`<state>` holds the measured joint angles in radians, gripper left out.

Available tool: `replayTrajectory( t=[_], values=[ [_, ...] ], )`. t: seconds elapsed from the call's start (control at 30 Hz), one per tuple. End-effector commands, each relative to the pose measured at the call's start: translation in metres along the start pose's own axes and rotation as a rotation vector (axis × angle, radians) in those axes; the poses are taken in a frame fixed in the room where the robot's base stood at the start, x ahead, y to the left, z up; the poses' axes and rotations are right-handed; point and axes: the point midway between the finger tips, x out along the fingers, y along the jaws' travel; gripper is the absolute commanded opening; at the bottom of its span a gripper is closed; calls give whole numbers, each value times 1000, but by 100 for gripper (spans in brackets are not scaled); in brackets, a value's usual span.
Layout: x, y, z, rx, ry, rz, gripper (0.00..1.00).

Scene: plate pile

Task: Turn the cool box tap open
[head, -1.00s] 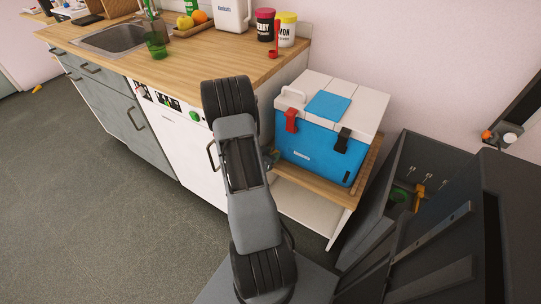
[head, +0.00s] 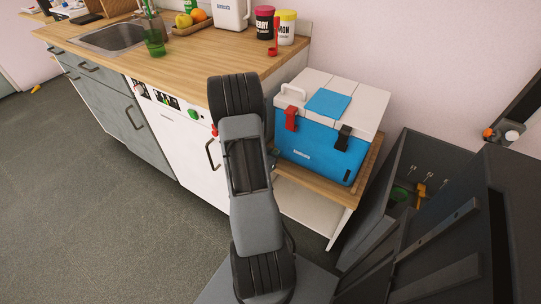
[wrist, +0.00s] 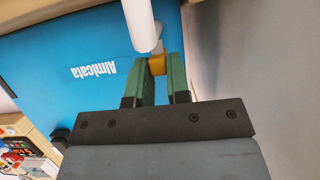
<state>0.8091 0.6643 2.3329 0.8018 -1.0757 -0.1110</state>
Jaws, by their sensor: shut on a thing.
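The cool box (head: 315,146) has a blue body, a white lid with a blue panel, and a red and a black latch. It stands on a low wooden-topped stand. In the wrist view its blue side (wrist: 65,50) fills the left, with its lettering upside down. The tap shows there as a white rounded piece (wrist: 140,22) with a small orange piece (wrist: 157,65) at its end. My gripper (wrist: 160,68) has its green fingers on either side of the orange piece, shut on it. In the head view my arm hides the tap and most of my gripper.
The stand (head: 300,190) has an open shelf below. Left of it is a kitchen counter (head: 190,62) with a sink and a white-fronted dishwasher (head: 185,150). A dark open bin (head: 415,165) stands to the right.

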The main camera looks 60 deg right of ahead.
Motion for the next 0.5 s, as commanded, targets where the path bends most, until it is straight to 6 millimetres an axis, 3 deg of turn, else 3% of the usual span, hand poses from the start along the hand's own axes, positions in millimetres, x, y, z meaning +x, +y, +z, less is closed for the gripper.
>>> replayTrajectory(
  t=[0.17,0.2,0.5],
  values=[
    [0,0,0,-1,0,0,0],
    [0,0,0,-2,0,1,18],
    [0,0,0,-1,0,0,43]
  ],
)
